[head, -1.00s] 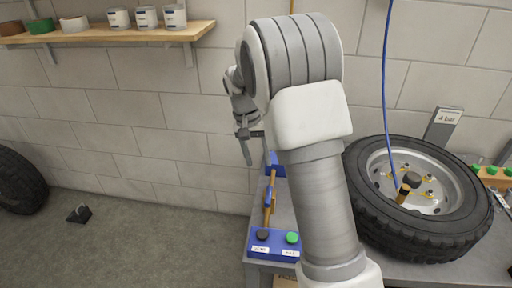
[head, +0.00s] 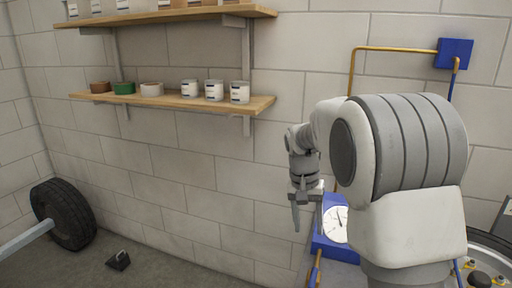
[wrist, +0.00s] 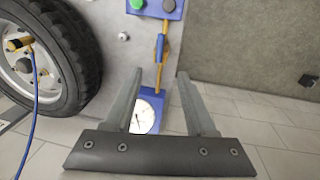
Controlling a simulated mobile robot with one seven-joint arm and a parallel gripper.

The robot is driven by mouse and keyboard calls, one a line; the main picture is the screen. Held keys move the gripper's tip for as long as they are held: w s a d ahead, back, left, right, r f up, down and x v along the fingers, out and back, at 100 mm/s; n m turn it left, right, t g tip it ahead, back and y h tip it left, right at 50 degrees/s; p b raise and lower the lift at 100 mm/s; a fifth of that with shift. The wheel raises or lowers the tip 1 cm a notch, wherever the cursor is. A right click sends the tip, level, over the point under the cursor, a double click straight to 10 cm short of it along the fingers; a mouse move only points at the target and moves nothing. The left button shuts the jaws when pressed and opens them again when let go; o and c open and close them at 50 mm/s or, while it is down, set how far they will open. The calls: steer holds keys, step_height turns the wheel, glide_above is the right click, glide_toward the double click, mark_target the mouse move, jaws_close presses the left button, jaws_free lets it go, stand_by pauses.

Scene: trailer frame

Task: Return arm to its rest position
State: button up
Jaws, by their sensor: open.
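My gripper (head: 303,209) hangs in front of the block wall in the head view, left of my large arm links, pointing down. In the wrist view my gripper (wrist: 156,90) shows two grey fingers spread well apart with nothing between them. Beyond the fingers is a blue box with a round white gauge (wrist: 146,112); the gauge also shows in the head view (head: 337,225), right of the gripper and partly hidden by my arm. I cannot tell the exact gap between gripper and gauge.
A shelf (head: 180,101) with cans and tape rolls is on the wall at left. A tyre (head: 66,214) stands on the floor at far left, near a small black block (head: 118,260).

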steer(key=s+r+n+t+y+p, duration=0.1)
steer(key=s+r+n+t+p, duration=0.15)
steer(key=s+r, duration=0.9)
steer(key=s+a+n+t, duration=0.1)
steer(key=s+n+t, duration=0.1)
steer(key=s, duration=1.2)
steer(key=shift+s+a+r+t+y+p, duration=0.15)
steer(key=shift+s+r+t+y+p, duration=0.2)
steer(key=shift+t, duration=0.3)
steer(key=shift+c, duration=0.5)
steer(key=shift+d, duration=0.2)
